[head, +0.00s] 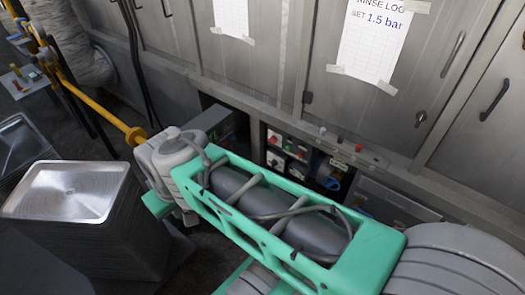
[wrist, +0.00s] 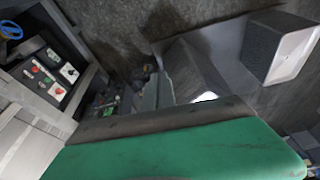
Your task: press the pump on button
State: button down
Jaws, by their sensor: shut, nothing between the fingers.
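The control panel (head: 287,158) with small white plates and coloured buttons sits in a low recess under the grey cabinets, just past my arm in the head view. It also shows at the left of the wrist view (wrist: 50,76), with red and green spots on its plates. The labels are too small to read, so I cannot tell which is the pump on button. My green and grey arm crosses the head view in front of the recess. A green part with a dark edge fills the bottom of the wrist view.
A stack of metal pans (head: 75,195) stands at the left. A yellow pipe (head: 100,108) and a ribbed hose (head: 75,40) are behind it. A blue round handle (head: 329,182) sits right of the panel. Paper sheets (head: 378,38) are taped on the cabinet doors.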

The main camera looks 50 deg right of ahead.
jog(key=shift+f, duration=0.1)
jog(key=w+d+f+n+t+b, duration=0.1)
jog(key=w+d+f+t+b, duration=0.1)
jog(key=w+d+f+b, duration=0.45)
jog(key=w+d+f+n+t+b, duration=0.2)
jog(key=w+d+f+b, duration=0.1)
jog(key=w+f+b, duration=0.5)
jog(key=w+d+f+t+h+b, duration=0.1)
jog(key=w+d+f+t+b, duration=0.1)
jog(key=w+d+f+b, duration=0.3)
jog(key=w+d+f+t+h+b, duration=0.1)
jog(key=w+d+f+t+b, duration=0.15)
jog(key=d+f, duration=0.4)
jog(key=s+d+f+h+b, duration=0.3)
jog(key=d+f+b, duration=0.1)
jog(key=d, duration=0.5)
jog(key=s+d+f+t+h+b, duration=0.1)
jog(key=s+d+f+h+b, duration=0.2)
jog(key=d, duration=0.7)
jog(key=s+d+f+m+h+b, duration=0.1)
jog(key=s+d+f+h+b, duration=0.1)
jog(key=d+f+b, duration=0.4)
jog(key=s+d, duration=0.1)
jog(key=d, duration=0.3)
jog(key=shift+s+f+t+h, duration=0.15)
jog(key=shift+f+t+h, duration=0.2)
jog(key=shift+h, duration=0.05)
jog(key=shift+d, duration=0.15)
